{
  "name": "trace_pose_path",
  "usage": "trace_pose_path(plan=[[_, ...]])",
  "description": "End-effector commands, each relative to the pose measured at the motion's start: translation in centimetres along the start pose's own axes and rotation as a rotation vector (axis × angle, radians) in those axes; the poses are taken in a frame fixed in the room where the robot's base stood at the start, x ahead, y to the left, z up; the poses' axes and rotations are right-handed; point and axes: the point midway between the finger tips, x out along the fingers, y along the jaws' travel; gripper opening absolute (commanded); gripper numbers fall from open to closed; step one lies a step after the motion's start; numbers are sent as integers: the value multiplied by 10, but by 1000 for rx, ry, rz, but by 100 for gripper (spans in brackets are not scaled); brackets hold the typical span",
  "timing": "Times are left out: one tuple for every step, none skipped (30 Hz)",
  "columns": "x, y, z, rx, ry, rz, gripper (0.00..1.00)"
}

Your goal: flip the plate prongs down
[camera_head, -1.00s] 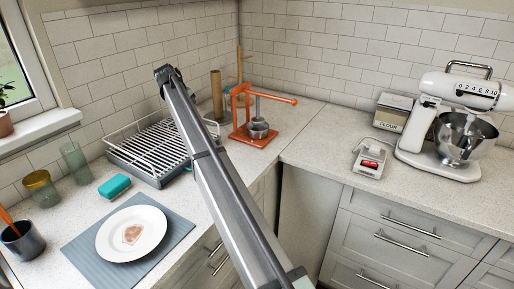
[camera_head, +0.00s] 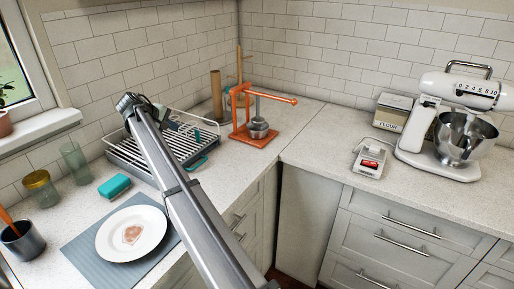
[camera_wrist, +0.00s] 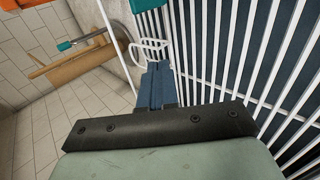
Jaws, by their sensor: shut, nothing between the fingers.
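The dish rack (camera_head: 119,155) stands on the left counter, a grey tray with white wire rows across it. Teal parts (camera_head: 197,163) show at its right end. In the wrist view, long white wire prongs (camera_wrist: 225,50) fill the right side above a dark base, with a teal piece (camera_wrist: 228,6) at the top. My gripper (camera_head: 172,124) is over the rack's back part. In the wrist view its fingers (camera_wrist: 157,68) are together and hold nothing. They are close beside the wires and a white wire loop (camera_wrist: 150,48); I cannot tell whether they touch. My arm hides part of the rack.
An orange press (camera_head: 255,138) stands right of the rack.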

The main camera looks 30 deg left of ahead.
Motion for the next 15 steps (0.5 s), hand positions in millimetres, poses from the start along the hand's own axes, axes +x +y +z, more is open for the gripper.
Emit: trace_pose_path(plan=[[0,-6,2,-2,0,31,0],[-1,-8,2,-3,0,49,0],[-6,-11,1,-2,1,49,0],[-9,-14,0,-1,1,47,0],[-12,-16,0,-1,1,47,0],[-17,-20,1,-1,1,46,0],[-20,-23,1,-1,1,46,0],[-23,-26,1,-1,1,46,0],[-27,-31,1,-1,1,45,0],[-31,-34,1,-2,1,45,0],[-36,-34,0,-1,1,45,0],[-43,-33,0,0,2,45,0],[-47,-33,0,0,2,45,0],[-52,-33,0,0,2,45,0],[-58,-34,0,0,1,45,0]])
